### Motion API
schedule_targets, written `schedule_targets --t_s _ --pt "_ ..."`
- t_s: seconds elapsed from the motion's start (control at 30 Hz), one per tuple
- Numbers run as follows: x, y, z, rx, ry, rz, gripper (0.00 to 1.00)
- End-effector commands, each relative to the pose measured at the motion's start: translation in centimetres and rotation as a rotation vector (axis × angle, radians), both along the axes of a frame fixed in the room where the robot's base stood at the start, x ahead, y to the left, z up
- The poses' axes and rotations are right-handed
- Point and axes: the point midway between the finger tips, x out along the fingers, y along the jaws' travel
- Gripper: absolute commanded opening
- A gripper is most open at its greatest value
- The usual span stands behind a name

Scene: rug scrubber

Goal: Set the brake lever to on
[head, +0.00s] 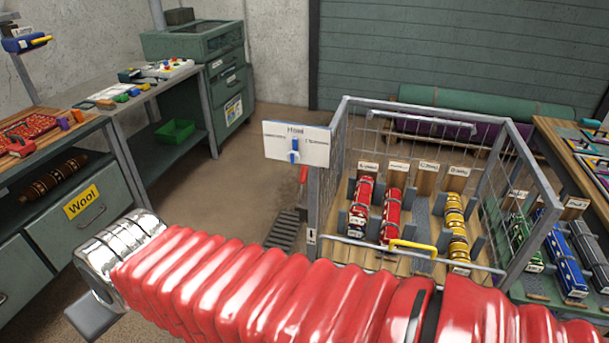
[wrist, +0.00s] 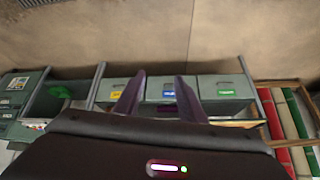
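No lever marked as a brake can be made out. A white panel (head: 318,146) on the cage's left post carries a blue lever (head: 294,151); its heading looks like "Hoist", and its smaller words are too small to read surely. A narrow red part (head: 303,174) shows just below the panel, partly hidden; I cannot tell what it is. My gripper (wrist: 158,92) is open and empty in the wrist view, with its two dark fingers apart in front of cabinet drawers. In the head view my red-sleeved arm crosses the foreground, left of and below the panel, and the fingers do not show.
A wire cage (head: 428,112) holds several red and yellow rolls and has a yellow handle (head: 412,247). Workbenches and cabinets (head: 228,92) line the left. A table with blue and green rolls (head: 562,262) stands right. Open floor (head: 215,203) lies between the benches and cage.

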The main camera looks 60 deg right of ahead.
Motion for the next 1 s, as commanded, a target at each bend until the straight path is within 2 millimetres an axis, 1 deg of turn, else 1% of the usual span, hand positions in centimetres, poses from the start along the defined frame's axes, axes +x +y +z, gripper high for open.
schedule_targets --t_s 0.03,0.1,0.17,0.2,0.27,0.3,0.37,0.4,0.53,0.6,0.63,0.77,0.8,0.87,0.9,0.97,1.0 --pt "1.5 -0.5 -0.4 0.015 -0.021 -0.027 0.37" --pt "3.6 -1.4 -0.6 0.036 -0.069 -0.067 0.37" --pt "5.5 -2.3 -0.8 0.050 -0.112 -0.105 0.37" --pt "6.6 -3.1 -1.0 0.057 -0.138 -0.132 0.37" --pt "8.2 -4.3 -1.3 0.067 -0.179 -0.176 0.37" --pt "9.2 -5.2 -1.5 0.071 -0.207 -0.207 0.37" --pt "10.6 -6.8 -1.8 0.073 -0.246 -0.255 0.37" --pt "11.4 -7.9 -2.0 0.074 -0.273 -0.289 0.37" --pt "13.6 -11.8 -2.8 0.066 -0.358 -0.393 0.37" --pt "14.3 -14.7 -3.4 0.037 -0.397 -0.471 0.37" --pt "14.5 -15.8 -3.7 0.029 -0.414 -0.501 0.37" --pt "14.9 -20.7 -4.8 -0.021 -0.485 -0.628 0.37" --pt "14.8 -22.2 -5.1 -0.041 -0.506 -0.668 0.37" --pt "14.4 -24.6 -5.7 -0.077 -0.534 -0.728 0.37" --pt "14.0 -26.2 -6.1 -0.102 -0.552 -0.769 0.37" --pt "13.2 -28.5 -6.7 -0.146 -0.576 -0.829 0.37" --pt "12.6 -30.1 -7.1 -0.178 -0.591 -0.868 0.37"
